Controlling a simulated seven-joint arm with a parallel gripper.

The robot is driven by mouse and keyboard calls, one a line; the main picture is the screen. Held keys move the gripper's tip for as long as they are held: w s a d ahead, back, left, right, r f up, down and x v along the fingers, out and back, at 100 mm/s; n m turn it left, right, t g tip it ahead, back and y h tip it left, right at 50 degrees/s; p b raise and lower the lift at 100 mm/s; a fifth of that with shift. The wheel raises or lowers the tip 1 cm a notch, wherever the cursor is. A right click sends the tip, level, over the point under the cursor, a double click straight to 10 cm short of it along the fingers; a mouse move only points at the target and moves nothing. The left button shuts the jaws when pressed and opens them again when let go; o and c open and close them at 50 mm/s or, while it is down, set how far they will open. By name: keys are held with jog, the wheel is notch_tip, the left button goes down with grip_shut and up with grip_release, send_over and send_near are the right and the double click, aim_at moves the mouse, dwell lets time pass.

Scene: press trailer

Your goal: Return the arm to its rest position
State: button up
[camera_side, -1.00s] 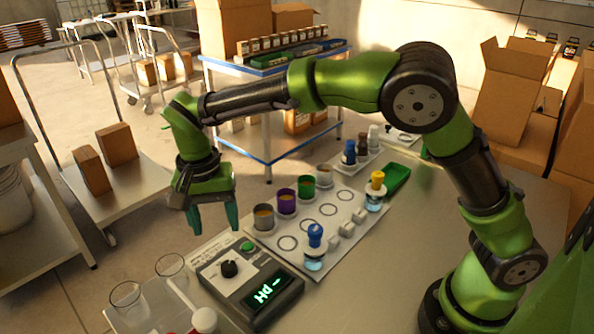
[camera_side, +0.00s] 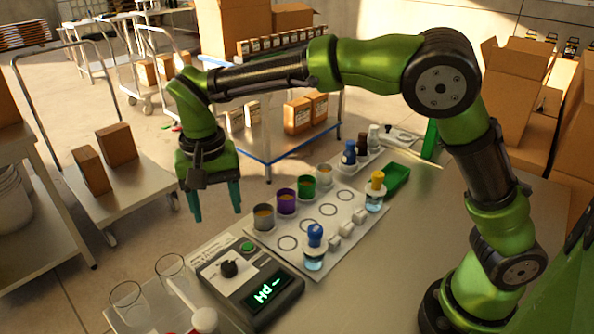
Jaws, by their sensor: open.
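My gripper (camera_side: 214,207) hangs at the left of the work table (camera_side: 440,205), fingers pointing down, above and behind the pH meter (camera_side: 250,281). Its two teal fingers are spread apart with nothing between them. It touches none of the things on the table. My arm arches from the base at the lower right, up and over to the left.
A white board (camera_side: 321,234) carries several cups, including a purple one (camera_side: 286,202), and bottles with blue (camera_side: 314,248) and yellow caps (camera_side: 376,192). A green tray (camera_side: 395,180) lies behind it. Glass beakers (camera_side: 128,304) stand at the front left. The table's right part is clear.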

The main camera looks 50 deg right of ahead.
jog(key=s+d+r+n+t+y, duration=0.1)
jog(key=s+d+r+t, duration=0.2)
jog(key=s+d, duration=0.6)
jog(key=s+d+r+n+t+y, duration=0.1)
jog(key=s+d+t, duration=0.3)
jog(key=s+d, duration=0.5)
jog(key=shift+d+r, duration=0.15)
jog(key=shift+r, duration=0.75)
